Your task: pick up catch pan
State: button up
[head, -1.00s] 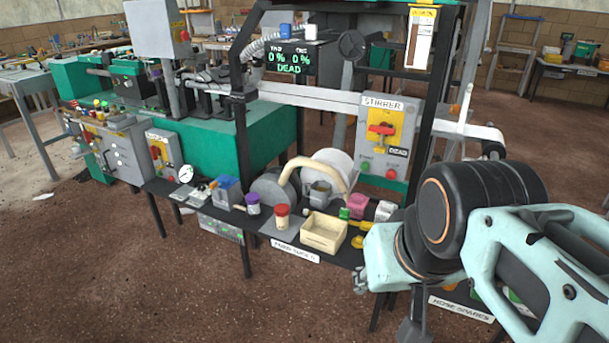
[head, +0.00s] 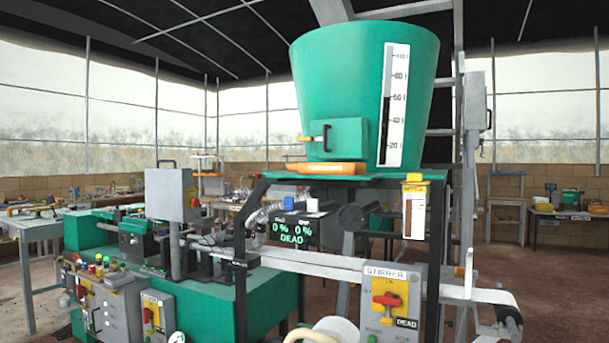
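My gripper is not in view, and no part of my arm shows. I cannot make out with certainty which thing is the catch pan. A shallow orange-brown piece (head: 328,168) with a small unreadable label sits on the top deck of the machine. It is just below the box-like outlet (head: 338,139) of a big green tub (head: 365,80). The lower shelf, where a cream open tray stood in the earlier view, is out of the picture.
A stirrer panel (head: 391,300) with a red switch is at lower right. A green machine (head: 205,295) with control boxes fills the left. Benches line the back wall.

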aim_at(303, 169)
jog(key=i+l+z, duration=0.1)
jog(key=i+l, duration=0.25)
jog(key=i+l+z, duration=0.1)
jog(key=i+l, duration=0.2)
jog(key=i, duration=0.2)
